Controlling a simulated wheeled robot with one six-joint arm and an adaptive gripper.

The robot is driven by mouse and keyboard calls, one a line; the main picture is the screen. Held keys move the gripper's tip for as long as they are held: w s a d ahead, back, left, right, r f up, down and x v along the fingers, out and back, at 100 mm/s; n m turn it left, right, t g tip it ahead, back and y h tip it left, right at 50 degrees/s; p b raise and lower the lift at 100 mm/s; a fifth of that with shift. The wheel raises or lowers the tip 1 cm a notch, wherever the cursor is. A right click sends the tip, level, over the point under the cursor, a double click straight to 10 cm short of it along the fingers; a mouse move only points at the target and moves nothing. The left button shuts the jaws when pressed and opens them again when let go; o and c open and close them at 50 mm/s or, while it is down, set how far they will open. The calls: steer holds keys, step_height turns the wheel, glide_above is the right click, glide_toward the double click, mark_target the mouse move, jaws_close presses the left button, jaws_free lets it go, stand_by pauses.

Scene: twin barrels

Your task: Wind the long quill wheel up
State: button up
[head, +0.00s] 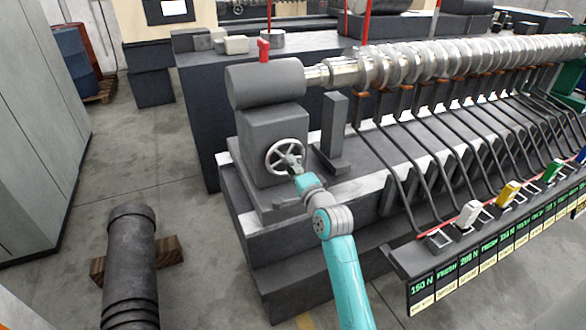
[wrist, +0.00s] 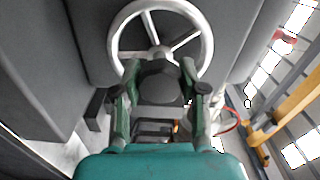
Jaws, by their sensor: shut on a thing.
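The wheel (head: 271,158) is a silver spoked handwheel on the front of a dark grey block, below a grey cylindrical housing. It also shows in the wrist view (wrist: 206,45), its face towards me. My gripper (head: 294,162) is at the lower right of the wheel in the head view. In the wrist view my gripper (wrist: 160,75) has its two green fingers at the bottom of the wheel, shut on its rim. The fingers and the dark part between them hide the lower rim. Whether a mark shows the wheel's turn, I cannot tell.
A long silver shaft with many lobes (head: 440,65) runs right from the housing (head: 266,82), above dark bent levers. A labelled panel (head: 490,255) stands front right. A dark barrel (head: 130,262) lies on wood at the left. Bare floor (head: 190,235) lies between.

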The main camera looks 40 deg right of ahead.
steer(key=shift+m, duration=0.4)
steer(key=o, duration=1.2)
steer(key=shift+c, duration=0.2)
steer(key=v, duration=1.2)
